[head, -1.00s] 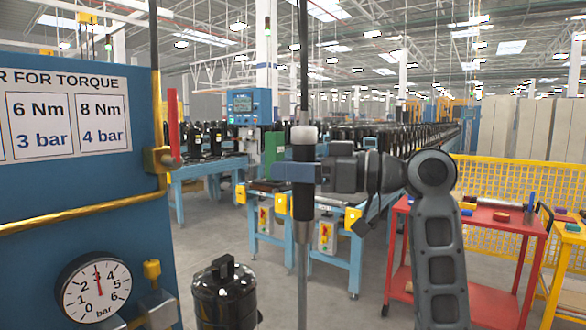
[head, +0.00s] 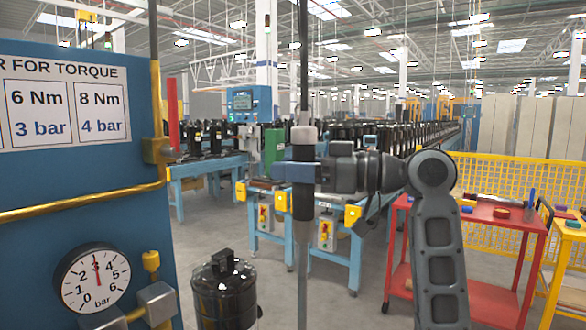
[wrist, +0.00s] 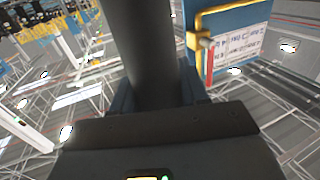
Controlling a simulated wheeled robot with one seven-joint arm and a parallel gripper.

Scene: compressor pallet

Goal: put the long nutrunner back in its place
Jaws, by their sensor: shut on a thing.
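The long nutrunner (head: 303,200) hangs upright in the middle of the head view, with a black grip section, a pale collar on top and a thin grey shaft below. A dark hose or cable runs up from it. My gripper (head: 296,172) is shut around its black section from the right. In the wrist view the nutrunner's dark body (wrist: 138,50) fills the upper middle between the jaws. The lower end of its shaft is cut off by the head view's bottom edge. I cannot make out its holder.
A blue panel (head: 90,190) with a torque chart, a pressure gauge (head: 93,279) and yellow piping stands at left. A black compressor (head: 224,290) is below. A red cart (head: 490,230) and yellow mesh fence (head: 520,185) are at right. Blue conveyor tables (head: 262,215) stand behind.

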